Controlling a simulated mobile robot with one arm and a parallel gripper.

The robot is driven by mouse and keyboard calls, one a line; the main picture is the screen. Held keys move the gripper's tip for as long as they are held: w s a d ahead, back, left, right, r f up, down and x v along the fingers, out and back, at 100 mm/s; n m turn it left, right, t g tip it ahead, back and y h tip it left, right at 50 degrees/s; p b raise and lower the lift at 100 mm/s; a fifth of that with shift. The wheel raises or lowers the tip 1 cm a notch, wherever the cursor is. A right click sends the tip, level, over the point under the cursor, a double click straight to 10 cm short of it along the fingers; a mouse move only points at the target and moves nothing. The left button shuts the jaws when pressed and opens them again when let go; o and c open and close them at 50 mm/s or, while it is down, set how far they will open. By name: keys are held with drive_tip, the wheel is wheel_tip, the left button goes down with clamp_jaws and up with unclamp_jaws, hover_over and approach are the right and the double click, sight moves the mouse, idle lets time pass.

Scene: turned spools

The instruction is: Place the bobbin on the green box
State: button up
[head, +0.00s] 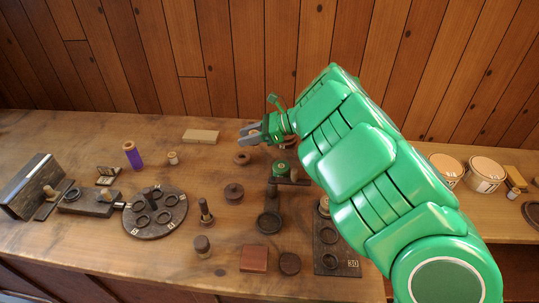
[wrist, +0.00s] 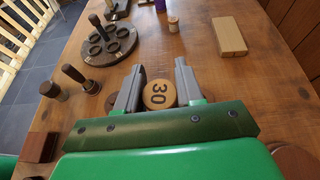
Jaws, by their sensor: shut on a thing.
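My gripper (head: 250,135) reaches left above the middle of the table. In the wrist view its two grey fingers (wrist: 158,88) are shut on a round pale wooden bobbin (wrist: 158,96). The bobbin's top is marked 30. In the head view the held bobbin cannot be made out clearly between the fingers. A small green piece (head: 281,169) stands on a dark stand below my wrist, to the right of the fingers. It may be the green box, but its shape is too small to tell. It does not show in the wrist view.
A purple spool (head: 132,155) and a pale wood block (head: 200,135) stand at the back left. A round ringed board (head: 136,219) lies at the left. White drums (head: 486,173) stand at the right.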

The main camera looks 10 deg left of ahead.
drive_tip(key=s+d+r+m+t, duration=0.3)
drive_tip(key=s+d+r+t, duration=0.15)
drive_tip(key=s+d, duration=0.85)
hover_over(276, 165)
drive_tip(key=shift+g, duration=0.45)
drive_tip(key=shift+s+f, duration=0.1)
drive_tip(key=shift+f, duration=4.65)
drive_tip(key=shift+f, duration=0.1)
drive_tip(key=shift+w+f, duration=0.2)
drive_tip(key=shift+f, duration=1.4)
drive_tip(key=shift+f, duration=0.15)
